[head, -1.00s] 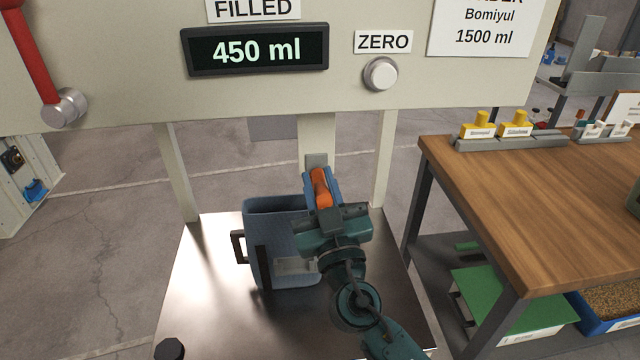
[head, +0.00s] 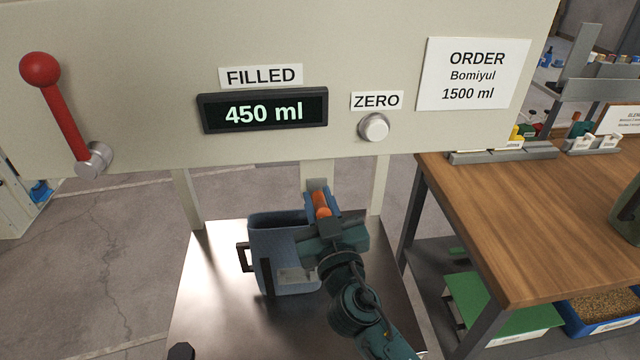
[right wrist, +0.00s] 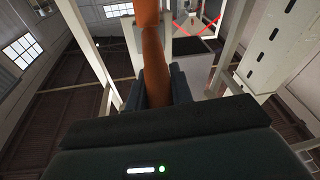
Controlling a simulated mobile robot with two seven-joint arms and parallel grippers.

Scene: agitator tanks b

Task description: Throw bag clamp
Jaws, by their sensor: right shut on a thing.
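An orange handle (head: 321,205), seemingly the bag clamp's lever, shows below the panel at the grey post. My right gripper (head: 323,207) is shut on it, with the orange part between its two fingers. In the right wrist view the orange handle (right wrist: 154,65) runs up and away from between the dark fingers. The clamp's body and the handle's pivot are hidden behind my gripper. A blue-grey open container (head: 285,250) with a dark side handle stands on the metal plate just left of my right gripper. My left gripper is not in view.
The panel above has a red ball-topped lever (head: 65,115), a display (head: 262,111) reading 450 ml, a ZERO knob (head: 374,127) and an order card (head: 473,75) for 1500 ml. A wooden bench (head: 540,215) stands right.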

